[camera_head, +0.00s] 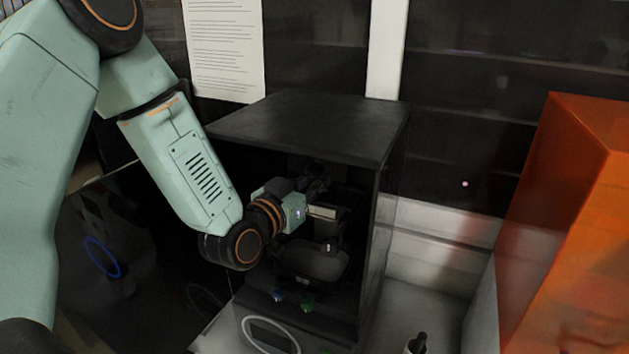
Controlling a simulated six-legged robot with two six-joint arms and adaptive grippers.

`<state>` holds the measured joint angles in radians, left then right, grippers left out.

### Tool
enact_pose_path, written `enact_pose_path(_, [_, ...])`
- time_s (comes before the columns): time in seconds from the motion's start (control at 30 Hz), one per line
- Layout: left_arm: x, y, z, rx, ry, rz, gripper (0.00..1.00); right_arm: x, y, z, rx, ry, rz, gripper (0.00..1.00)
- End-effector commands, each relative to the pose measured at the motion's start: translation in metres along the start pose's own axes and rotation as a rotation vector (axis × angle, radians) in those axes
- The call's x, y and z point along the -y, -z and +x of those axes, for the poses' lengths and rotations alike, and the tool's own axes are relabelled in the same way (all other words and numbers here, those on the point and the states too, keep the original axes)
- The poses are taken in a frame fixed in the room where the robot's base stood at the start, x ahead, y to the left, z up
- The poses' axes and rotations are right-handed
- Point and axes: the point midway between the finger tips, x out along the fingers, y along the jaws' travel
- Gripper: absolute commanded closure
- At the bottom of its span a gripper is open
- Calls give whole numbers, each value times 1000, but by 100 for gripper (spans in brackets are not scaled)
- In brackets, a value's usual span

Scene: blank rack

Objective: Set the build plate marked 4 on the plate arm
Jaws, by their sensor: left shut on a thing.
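My left arm comes in from the left, and its wrist reaches into the open front of a black box-like printer (305,125). My left gripper (318,187) is dark against the dark interior, and its fingertips are hard to make out. It is shut on what looks like the build plate (323,212), which shows as a small pale bar beside the wrist. Its number cannot be read. The plate arm is not clearly distinguishable in the dark interior, so I cannot tell whether the plate touches it. My right gripper is not in view.
A dark tray (312,262) sits inside the printer below the gripper. The printer's side walls and top close in around my wrist. An orange translucent box (575,200) stands at the right. A small dark-topped object (416,343) stands on the pale surface in front.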

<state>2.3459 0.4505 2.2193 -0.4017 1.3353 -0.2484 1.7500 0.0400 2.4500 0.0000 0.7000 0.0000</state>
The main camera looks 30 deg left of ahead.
Motion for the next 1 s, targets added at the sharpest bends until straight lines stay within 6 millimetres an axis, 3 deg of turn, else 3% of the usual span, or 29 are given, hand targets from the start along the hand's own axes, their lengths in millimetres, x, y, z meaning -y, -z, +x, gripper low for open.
enact_pose_path(0.67, [0,-6,1,-3,0,1,100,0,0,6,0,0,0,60])
enact_pose_path(0.7, [0,-6,1,-3,0,1,80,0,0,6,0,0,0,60])
enact_pose_path(1.0, [0,-6,0,-2,0,0,55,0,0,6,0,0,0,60])
